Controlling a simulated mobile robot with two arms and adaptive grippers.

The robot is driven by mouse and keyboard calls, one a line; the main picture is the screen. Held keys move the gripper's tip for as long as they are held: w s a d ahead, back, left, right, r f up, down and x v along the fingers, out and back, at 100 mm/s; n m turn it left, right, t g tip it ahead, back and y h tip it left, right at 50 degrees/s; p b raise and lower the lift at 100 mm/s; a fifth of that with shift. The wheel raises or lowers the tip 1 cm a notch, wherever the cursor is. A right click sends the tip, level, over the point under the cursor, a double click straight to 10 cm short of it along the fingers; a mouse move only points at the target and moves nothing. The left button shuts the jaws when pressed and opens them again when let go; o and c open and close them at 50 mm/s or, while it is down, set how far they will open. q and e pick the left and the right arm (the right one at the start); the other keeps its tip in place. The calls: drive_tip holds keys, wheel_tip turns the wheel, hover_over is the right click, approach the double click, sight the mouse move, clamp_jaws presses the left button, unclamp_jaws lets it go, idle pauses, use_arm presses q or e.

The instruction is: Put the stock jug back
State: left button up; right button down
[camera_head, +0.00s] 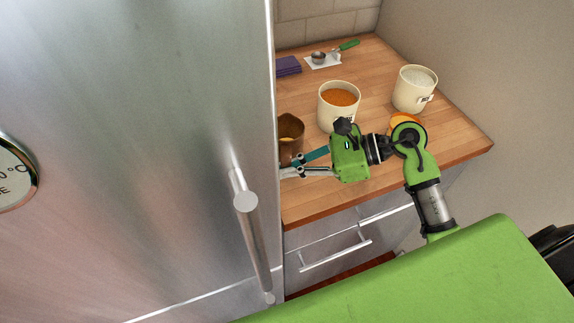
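A brown jug (291,131) with dark contents stands at the left end of the wooden counter; the steel door hides its left part. It may be the stock jug, but I see no label on it. My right gripper (297,166) reaches in from the right at the jug's lower front, its fingers pointing left. Whether the fingers touch or hold the jug, I cannot tell. My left gripper is not in view.
A tall steel door with a bar handle (254,235) fills the left. On the counter (450,135) stand a cream canister of orange powder (325,109) and a cream canister of white contents (408,97). A purple cloth (288,67) and a green-handled scoop (347,45) lie behind. A steel drawer (320,242) is below.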

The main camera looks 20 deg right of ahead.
drive_tip(key=shift+f, duration=0.15)
drive_tip(key=c, duration=2.3)
unclamp_jaws()
drive_tip(key=shift+r, duration=0.3)
drive_tip(key=b+v, duration=0.4)
drive_tip(key=v, duration=0.7)
drive_tip(key=shift+s+d, duration=0.1)
drive_tip(key=shift+d, duration=0.1)
drive_tip(key=shift+d+r, duration=0.15)
drive_tip(key=shift+d, duration=0.1)
